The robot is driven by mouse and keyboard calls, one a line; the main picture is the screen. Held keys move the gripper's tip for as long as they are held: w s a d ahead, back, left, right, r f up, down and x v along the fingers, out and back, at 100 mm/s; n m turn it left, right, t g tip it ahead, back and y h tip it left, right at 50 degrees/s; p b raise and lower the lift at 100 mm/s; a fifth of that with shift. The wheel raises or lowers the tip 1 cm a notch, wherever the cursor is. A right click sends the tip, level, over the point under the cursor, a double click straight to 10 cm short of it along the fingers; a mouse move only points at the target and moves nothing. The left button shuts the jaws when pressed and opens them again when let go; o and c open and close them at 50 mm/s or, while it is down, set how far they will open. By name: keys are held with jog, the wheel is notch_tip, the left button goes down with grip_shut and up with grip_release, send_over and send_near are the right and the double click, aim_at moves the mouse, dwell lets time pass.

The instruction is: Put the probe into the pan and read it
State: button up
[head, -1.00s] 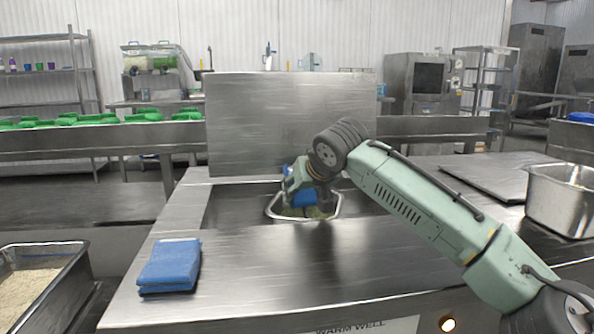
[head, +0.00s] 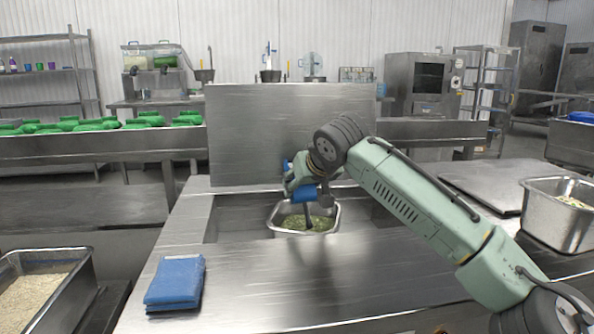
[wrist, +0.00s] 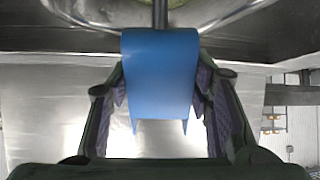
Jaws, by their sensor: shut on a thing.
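The probe (head: 309,194) has a blue body and a dark thin stem. My gripper (head: 314,187) is shut on the blue body, which also shows between the fingers in the wrist view (wrist: 160,80). The stem points down over the pan (head: 338,213), a metal pan with greenish food in a recessed well of the counter. The stem's lower end overlaps the food in the head view; I cannot tell if it touches. In the wrist view the stem runs up out of the picture, past the pan's rim (wrist: 90,20). No readout is visible.
A folded blue cloth (head: 175,283) lies on the counter at front left. A metal panel (head: 285,135) stands upright behind the well. A deep metal pan (head: 548,225) is at right, and a tray of grain (head: 82,280) is at lower left.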

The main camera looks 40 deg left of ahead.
jog(key=shift+r+p, duration=3.55)
jog(key=shift+r, duration=0.55)
